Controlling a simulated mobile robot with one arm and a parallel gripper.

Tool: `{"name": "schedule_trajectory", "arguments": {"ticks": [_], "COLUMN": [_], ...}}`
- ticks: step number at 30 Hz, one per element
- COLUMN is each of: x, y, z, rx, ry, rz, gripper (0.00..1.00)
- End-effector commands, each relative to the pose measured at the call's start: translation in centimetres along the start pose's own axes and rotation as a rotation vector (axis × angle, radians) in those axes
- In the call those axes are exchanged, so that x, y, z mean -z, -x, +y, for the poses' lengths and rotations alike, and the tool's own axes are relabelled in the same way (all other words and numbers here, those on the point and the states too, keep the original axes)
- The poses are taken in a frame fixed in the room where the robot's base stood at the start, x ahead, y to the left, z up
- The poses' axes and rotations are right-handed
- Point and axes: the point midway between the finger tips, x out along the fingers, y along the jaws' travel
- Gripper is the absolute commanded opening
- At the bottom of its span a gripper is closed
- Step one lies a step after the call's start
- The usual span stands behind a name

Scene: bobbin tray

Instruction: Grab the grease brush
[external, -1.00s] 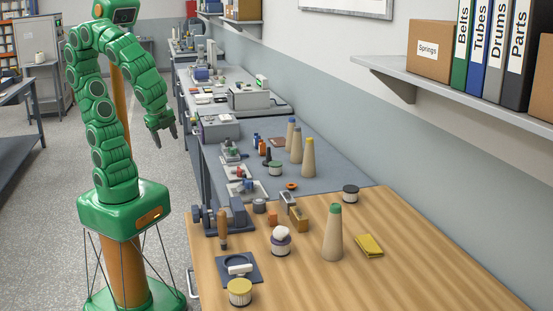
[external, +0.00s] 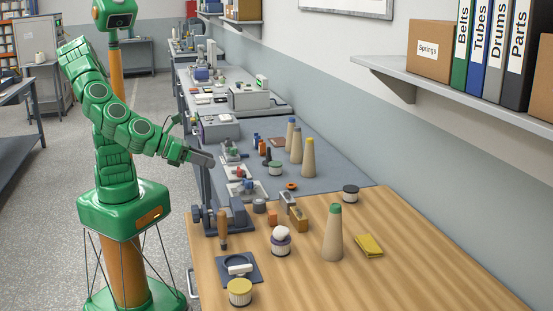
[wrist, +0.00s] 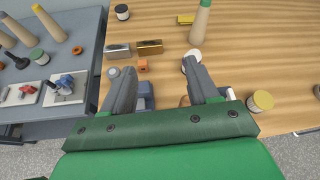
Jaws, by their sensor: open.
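An upright tool with an orange-brown handle and a dark lower end, which looks like the grease brush (external: 222,225), stands at the left edge of the wooden table, beside the blue-grey vise (external: 238,216). In the wrist view a brown piece, perhaps its handle (wrist: 185,101), shows partly hidden behind my right-hand finger. My gripper (external: 205,158) is open and empty, above and behind the tool in the external view, near the bench edge. In the wrist view its two fingers (wrist: 155,66) are spread apart over the table edge.
A white-topped jar (external: 281,240), a yellow-lidded jar (external: 240,291) and a dark blue mat (external: 252,275) lie near the tool. An orange cube (wrist: 142,65), small metal blocks (wrist: 150,47) and a green-tipped cone (external: 333,235) stand farther right.

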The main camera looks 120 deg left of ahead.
Motion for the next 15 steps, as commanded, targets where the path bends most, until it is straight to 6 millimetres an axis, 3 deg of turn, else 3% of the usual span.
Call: {"name": "schedule_trajectory", "arguments": {"ticks": [7,15], "x": [2.6,6.0], "y": [1.3,-0.6], "z": [-4.7,-3.7], "rx": [0.12,0.11], "ry": [-0.218,-0.209], "rz": [-0.028,-0.027], "gripper": [0.6,0.6]}}
